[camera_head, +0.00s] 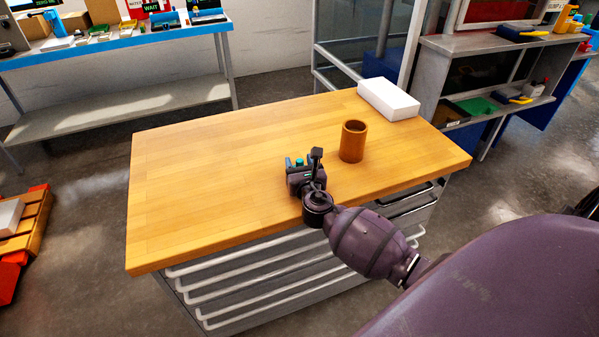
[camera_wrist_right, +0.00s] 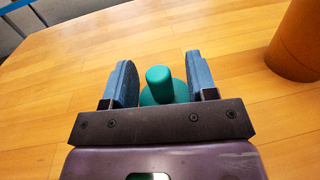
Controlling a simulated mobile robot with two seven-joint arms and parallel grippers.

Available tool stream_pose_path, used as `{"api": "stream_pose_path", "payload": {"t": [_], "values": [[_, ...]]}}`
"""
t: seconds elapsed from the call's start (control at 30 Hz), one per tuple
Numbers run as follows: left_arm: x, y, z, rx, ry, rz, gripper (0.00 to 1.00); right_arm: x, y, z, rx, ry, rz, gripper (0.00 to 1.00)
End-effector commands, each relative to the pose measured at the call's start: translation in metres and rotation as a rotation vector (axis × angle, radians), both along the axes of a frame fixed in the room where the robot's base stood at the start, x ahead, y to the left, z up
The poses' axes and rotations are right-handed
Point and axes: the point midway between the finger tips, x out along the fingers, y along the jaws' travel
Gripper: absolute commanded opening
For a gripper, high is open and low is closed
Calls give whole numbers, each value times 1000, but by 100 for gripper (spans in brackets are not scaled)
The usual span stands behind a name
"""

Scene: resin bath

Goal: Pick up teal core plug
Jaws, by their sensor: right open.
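The teal core plug (camera_wrist_right: 159,84) stands on the wooden table, with a narrow round knob above a wider round base. In the head view only a little of the plug (camera_head: 299,162) shows, at the fingers of my right gripper (camera_head: 299,163). In the right wrist view my right gripper (camera_wrist_right: 161,84) is open, with one blue-grey finger on each side of the plug. Gaps show between the fingers and the knob. The lower part of the plug's base is hidden behind the gripper's body. My left gripper is in neither view.
A brown cylinder (camera_head: 353,141) stands on the table (camera_head: 200,190) to the right of my right gripper; it also shows in the right wrist view (camera_wrist_right: 297,45). A white block (camera_head: 389,99) lies at the table's back right. The left half of the table is clear.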

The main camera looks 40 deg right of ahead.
Motion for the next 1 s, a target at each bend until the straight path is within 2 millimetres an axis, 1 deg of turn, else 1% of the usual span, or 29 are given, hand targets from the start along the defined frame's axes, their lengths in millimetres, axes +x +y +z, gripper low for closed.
{"api": "stream_pose_path", "payload": {"t": [0.03, 0.37, 0.4, 0.6, 0.73, 0.87, 0.97, 1.0], "values": [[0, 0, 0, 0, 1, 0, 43, 0, 0, 0, 0, 0, 0, 52], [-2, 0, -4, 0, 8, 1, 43, 0, 0, 0, 0, 0, 0, 2], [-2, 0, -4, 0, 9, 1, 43, 0, 0, 0, 0, -1, 0, 0], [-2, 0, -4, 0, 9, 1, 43, 0, 0, 1, 0, -1, 0, 0], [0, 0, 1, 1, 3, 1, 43, 0, 0, 9, -1, -4, 0, 0], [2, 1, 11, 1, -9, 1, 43, 0, 0, 29, 0, -9, 0, 0], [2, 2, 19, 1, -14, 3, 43, 1, 0, 52, -1, -10, 1, 0], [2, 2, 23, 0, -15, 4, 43, 0, 0, 63, -1, -11, 0, 0]]}}
